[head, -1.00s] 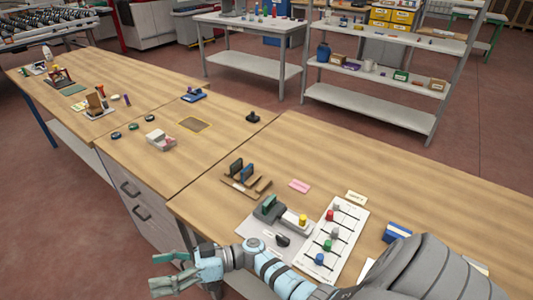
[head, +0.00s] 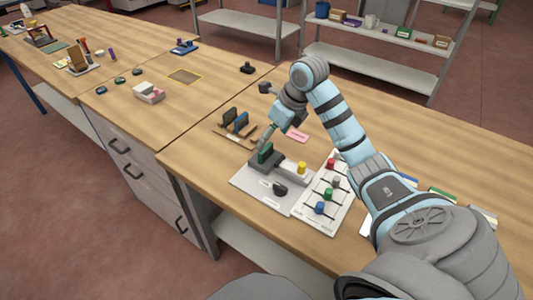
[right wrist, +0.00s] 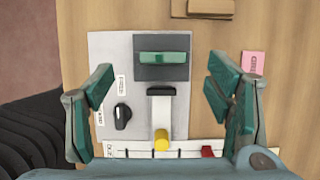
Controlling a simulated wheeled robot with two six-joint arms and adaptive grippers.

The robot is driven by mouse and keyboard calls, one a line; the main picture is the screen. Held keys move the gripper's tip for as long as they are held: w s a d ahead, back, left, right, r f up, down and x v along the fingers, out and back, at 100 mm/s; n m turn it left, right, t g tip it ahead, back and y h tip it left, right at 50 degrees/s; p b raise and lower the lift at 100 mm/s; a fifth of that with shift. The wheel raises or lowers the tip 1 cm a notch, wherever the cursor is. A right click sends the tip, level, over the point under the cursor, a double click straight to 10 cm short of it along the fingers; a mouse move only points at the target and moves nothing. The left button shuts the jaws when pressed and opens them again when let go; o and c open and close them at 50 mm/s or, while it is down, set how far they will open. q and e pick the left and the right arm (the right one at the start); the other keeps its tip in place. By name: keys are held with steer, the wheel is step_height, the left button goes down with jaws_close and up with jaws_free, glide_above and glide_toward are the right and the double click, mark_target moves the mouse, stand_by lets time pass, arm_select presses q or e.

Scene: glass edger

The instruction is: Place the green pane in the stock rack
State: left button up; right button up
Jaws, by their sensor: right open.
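The green pane (head: 265,153) stands upright in the dark holder of the edging machine (head: 248,178) on the near bench. In the right wrist view the green pane (right wrist: 163,57) lies crosswise ahead of my fingers. My right gripper (head: 268,138) reaches down just above it; in the right wrist view its fingers (right wrist: 160,90) are spread wide with nothing between them. My left gripper is out of view.
A yellow knob (head: 302,168) and black dial (head: 280,190) are on the machine. Beside it is a white panel (head: 325,212) with coloured knobs. A pink card (head: 297,136) lies near the rack.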

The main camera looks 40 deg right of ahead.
mark_target(266, 148)
steer(key=x, duration=0.5)
steer(key=shift+s+d+f, duration=0.2)
steer(key=shift+d+f, duration=0.05)
steer(key=shift+f, duration=0.1)
steer(key=shift+w+f, duration=0.2)
steer(key=shift+f, duration=0.05)
steer(key=shift+r, duration=0.1)
steer(key=c, duration=1.3)
